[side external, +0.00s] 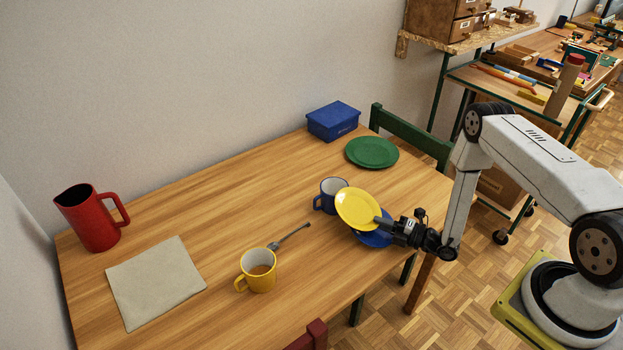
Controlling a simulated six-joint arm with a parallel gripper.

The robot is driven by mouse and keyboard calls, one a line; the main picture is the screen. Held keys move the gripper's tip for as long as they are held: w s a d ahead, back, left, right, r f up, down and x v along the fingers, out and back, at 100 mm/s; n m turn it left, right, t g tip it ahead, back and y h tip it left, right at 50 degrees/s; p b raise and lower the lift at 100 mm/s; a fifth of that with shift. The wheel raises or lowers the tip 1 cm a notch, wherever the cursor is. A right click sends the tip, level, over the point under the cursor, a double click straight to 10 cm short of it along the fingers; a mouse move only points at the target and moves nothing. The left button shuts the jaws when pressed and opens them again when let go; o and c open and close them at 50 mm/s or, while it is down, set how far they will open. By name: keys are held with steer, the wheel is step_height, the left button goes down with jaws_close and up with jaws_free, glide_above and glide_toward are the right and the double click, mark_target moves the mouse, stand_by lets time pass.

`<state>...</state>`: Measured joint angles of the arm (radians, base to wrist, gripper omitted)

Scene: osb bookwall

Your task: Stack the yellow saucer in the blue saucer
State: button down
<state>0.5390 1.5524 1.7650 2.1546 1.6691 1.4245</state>
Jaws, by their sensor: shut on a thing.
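The yellow saucer (358,208) is tilted, and my gripper (384,224) is shut on its right edge. The blue saucer (374,239) is on the table, partly hidden under and behind the yellow saucer and my gripper. The yellow saucer overlaps the blue saucer's upper left part in the picture. I cannot tell whether the two saucers touch.
A blue mug (326,196) stands close to the left of the yellow saucer. A green plate (372,152) and a blue box (333,121) are at the back. A yellow mug (259,277), fork (290,236), cloth (155,281) and red pitcher (90,220) are to the left.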

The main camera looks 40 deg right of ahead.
steer(key=c, duration=0.7)
jaws_free()
steer(key=shift+c, duration=0.2)
steer(key=shift+r, duration=0.15)
steer(key=shift+r, duration=0.5)
steer(key=v, duration=1.2)
